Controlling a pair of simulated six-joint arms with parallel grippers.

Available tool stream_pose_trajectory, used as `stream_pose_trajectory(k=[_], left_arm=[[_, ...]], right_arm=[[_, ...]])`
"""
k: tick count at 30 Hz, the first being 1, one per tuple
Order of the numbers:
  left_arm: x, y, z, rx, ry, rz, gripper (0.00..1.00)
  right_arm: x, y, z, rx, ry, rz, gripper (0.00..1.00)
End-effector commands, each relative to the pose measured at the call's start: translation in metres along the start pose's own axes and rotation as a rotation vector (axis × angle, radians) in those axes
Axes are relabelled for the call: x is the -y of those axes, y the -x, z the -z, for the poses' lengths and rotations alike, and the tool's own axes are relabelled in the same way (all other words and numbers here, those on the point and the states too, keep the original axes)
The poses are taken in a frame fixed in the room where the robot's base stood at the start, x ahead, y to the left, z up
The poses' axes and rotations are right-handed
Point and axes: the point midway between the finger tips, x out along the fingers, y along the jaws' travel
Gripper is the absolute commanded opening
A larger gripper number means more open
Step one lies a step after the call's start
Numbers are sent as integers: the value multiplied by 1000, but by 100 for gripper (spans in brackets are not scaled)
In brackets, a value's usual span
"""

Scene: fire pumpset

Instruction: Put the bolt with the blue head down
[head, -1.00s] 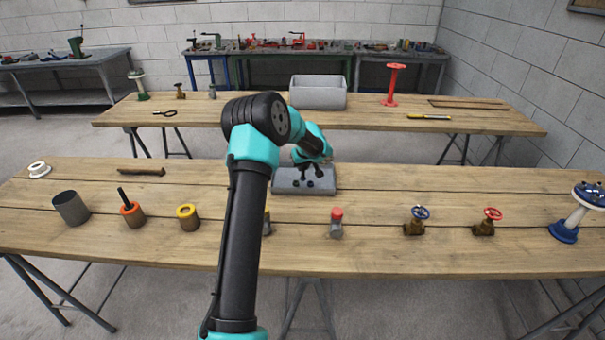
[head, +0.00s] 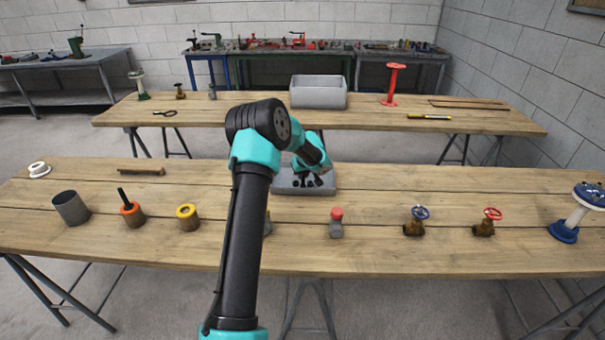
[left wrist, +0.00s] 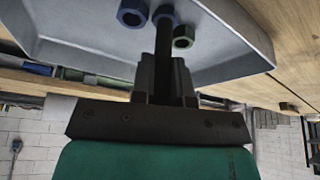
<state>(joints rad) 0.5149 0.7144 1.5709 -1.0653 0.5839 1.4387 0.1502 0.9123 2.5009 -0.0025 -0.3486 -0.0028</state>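My left gripper (left wrist: 164,75) points down over the grey tray (head: 328,189) on the near table; my own arm partly covers it in the head view. In the left wrist view, its two fingers are close together with a dark shaft (left wrist: 163,48) between them. The shaft ends in a bluish head (left wrist: 165,14) at the tray's floor (left wrist: 85,25); I cannot tell whether it touches. Beside it are a blue hex piece (left wrist: 132,13) and a green hex piece (left wrist: 183,37). In the head view, small dark pieces show in the tray. My right gripper is out of view.
Left on the near table are a grey cylinder (head: 71,207), an orange-based part (head: 131,208) and a yellow-topped part (head: 188,217). To the right are a red-capped part (head: 336,223), a blue-wheel valve (head: 416,221) and a red-wheel valve (head: 486,222). A grey bin (head: 318,95) stands on the far table.

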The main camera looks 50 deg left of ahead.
Motion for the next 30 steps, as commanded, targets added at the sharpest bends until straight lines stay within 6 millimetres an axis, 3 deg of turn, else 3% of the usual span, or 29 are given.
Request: stream_pose_trajectory(k=[8, 19, 23, 30], left_arm=[[0, 0, 0, 0, 0, 0, 41], [0, 5, 2, 0, 1, -1, 41], [-1, 18, 2, -1, 1, -2, 41], [-1, 60, 2, -2, 0, -3, 41]], right_arm=[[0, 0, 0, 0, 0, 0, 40], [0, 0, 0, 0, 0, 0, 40], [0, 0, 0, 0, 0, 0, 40], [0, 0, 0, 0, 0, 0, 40]])
